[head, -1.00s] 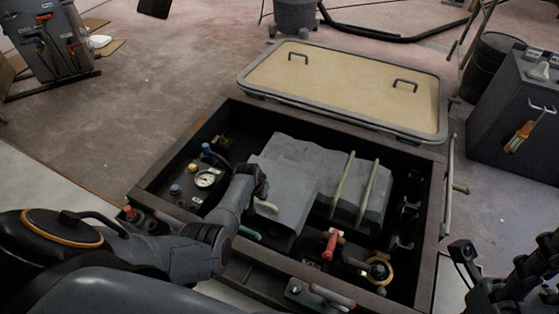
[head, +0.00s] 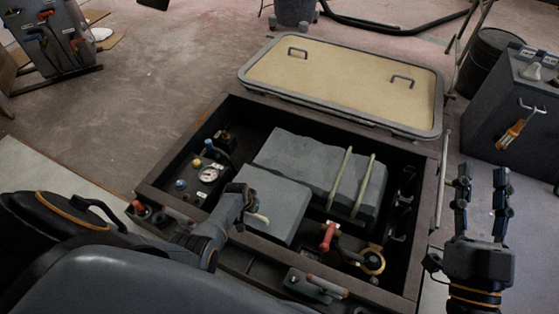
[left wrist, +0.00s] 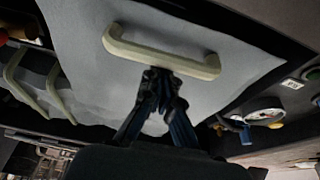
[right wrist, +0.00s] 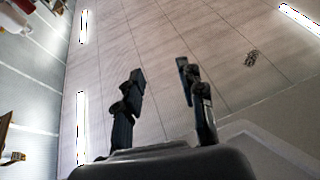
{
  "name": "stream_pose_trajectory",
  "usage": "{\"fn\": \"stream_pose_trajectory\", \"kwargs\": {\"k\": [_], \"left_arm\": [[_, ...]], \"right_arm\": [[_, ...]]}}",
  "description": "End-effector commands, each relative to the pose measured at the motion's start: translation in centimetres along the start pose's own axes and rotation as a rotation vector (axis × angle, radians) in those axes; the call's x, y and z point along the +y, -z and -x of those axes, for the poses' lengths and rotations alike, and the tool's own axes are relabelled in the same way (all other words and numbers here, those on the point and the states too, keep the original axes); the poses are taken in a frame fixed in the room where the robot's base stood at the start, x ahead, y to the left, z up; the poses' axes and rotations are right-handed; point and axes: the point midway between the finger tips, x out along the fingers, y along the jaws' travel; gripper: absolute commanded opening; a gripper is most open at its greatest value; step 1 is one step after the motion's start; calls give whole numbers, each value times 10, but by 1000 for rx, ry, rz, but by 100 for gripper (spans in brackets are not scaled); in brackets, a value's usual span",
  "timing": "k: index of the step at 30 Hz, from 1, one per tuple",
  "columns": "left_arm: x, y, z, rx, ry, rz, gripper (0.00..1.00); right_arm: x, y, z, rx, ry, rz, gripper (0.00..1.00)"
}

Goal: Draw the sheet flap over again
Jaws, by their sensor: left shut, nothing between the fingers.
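The grey sheet (head: 300,163) lies over a bulky shape in the open dark box. Its flap (head: 277,194), a flat grey panel, lies at the near left of the sheet. The flap has a pale handle (head: 260,218), which also shows in the left wrist view (left wrist: 160,55). My left gripper (head: 247,207) is at this handle. In the left wrist view its closed fingertips (left wrist: 160,76) meet at the handle's lower edge, with nothing seen gripped. My right gripper (head: 482,180) is open, empty and upright, right of the box.
Two pale straps (head: 340,177) cross the sheet. A gauge (head: 208,174) with knobs is at the box's left; a red-handled valve (head: 328,236) is at its near side. The beige lid (head: 345,82) lies behind the box. A grey cabinet (head: 500,115) stands right.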

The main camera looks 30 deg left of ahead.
Motion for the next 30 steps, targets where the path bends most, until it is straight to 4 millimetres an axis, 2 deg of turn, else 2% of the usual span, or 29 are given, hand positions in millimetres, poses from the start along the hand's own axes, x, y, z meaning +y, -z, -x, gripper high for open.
{"fn": "stream_pose_trajectory", "kwargs": {"k": [7, 22, 30], "left_arm": [[0, -8, 1, -8, -1, 0, 0], [0, -14, 1, -17, -2, 0, 0], [0, -12, 21, -13, 0, -1, 0]], "right_arm": [[2, -16, 1, -94, -5, 4, 39], [2, -18, 2, -100, -5, 4, 39], [2, -17, 2, -99, -5, 4, 39]]}}
